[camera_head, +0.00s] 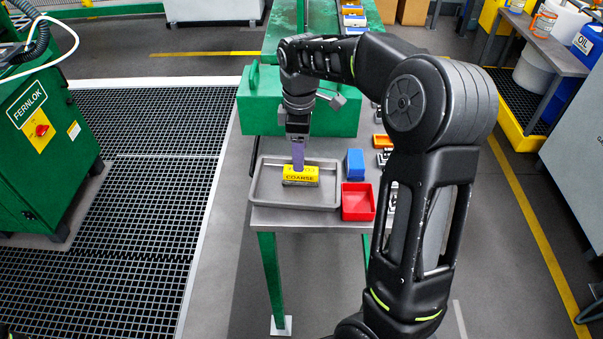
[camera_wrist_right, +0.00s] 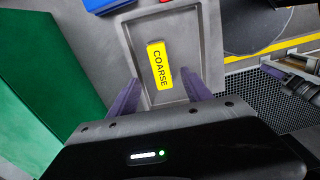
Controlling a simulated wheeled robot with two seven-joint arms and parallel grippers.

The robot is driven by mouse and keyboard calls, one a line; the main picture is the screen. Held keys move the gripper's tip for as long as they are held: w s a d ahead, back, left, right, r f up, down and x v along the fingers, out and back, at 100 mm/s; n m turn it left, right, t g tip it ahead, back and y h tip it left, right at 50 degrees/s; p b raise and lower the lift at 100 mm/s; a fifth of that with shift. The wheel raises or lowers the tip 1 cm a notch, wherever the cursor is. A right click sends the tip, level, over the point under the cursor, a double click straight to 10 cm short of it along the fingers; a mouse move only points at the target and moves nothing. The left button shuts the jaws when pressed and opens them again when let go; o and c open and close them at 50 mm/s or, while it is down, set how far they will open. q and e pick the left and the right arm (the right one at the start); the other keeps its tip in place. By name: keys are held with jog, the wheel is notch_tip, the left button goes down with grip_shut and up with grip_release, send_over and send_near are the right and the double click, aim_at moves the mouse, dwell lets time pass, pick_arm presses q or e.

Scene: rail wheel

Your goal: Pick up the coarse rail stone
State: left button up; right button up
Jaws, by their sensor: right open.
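The coarse rail stone (camera_head: 300,175) is a yellow-topped block marked COARSE with a grey lower part. It lies in the grey tray (camera_head: 262,192) on the table. In the right wrist view the stone (camera_wrist_right: 159,66) shows ahead of and between my two purple fingers. My right gripper (camera_head: 298,155) points down at the stone from above and behind it; its fingers overlap the stone's back edge in the head view. The right gripper is open and empty in the wrist view (camera_wrist_right: 162,95). Whether a finger touches the stone cannot be told. My left gripper is not in view.
A red bin (camera_head: 358,202) and a blue block (camera_head: 355,164) stand right of the tray. Several small items lie further right, partly hidden by my right arm. A green machine body (camera_head: 255,112) rises behind the tray. Floor grating lies left of the table.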

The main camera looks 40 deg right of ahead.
aim_at(301, 175)
jog(key=shift+f, duration=0.85)
jog(key=shift+s+f+p, duration=0.15)
jog(key=shift+f+p, duration=0.5)
jog(key=shift+f, duration=1.95)
jog(key=shift+c, duration=0.6)
grip_shut()
